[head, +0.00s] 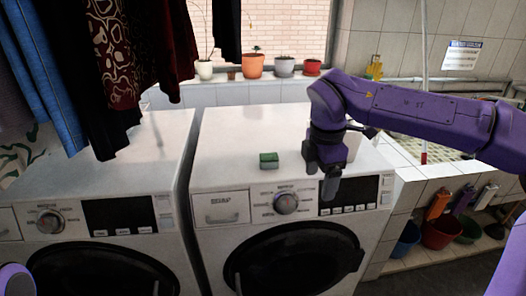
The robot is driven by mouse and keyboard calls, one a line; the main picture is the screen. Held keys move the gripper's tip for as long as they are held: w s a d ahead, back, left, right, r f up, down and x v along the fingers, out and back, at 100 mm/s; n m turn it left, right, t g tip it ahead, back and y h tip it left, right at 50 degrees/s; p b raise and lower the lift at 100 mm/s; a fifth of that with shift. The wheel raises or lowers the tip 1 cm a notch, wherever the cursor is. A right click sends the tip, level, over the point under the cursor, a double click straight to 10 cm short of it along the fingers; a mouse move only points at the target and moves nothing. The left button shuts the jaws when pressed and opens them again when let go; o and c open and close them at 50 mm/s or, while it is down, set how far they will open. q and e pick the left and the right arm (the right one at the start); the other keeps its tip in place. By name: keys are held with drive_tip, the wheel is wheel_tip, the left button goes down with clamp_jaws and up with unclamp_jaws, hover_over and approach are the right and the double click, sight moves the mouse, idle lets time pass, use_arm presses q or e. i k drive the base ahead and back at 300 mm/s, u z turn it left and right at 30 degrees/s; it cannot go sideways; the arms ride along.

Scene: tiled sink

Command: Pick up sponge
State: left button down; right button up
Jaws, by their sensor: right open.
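A small green sponge (268,160) lies on the white top of the right washing machine (235,135), near its front edge. My right gripper (324,182) hangs pointing down at the front edge of the same machine, to the right of the sponge and apart from it. It is open with nothing visible between its fingers. My left gripper is not in view; only a bit of my purple left arm shows at the lower left corner.
A second washing machine (150,145) stands to the left. Dark clothes (110,60) hang above it. Potted plants (253,65) line the windowsill behind. At right are a tiled sink (425,155) and several buckets (441,232) below it. The machine top around the sponge is clear.

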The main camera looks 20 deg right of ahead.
sight(267, 160)
drive_tip(key=i, duration=0.85)
drive_tip(key=z, duration=0.05)
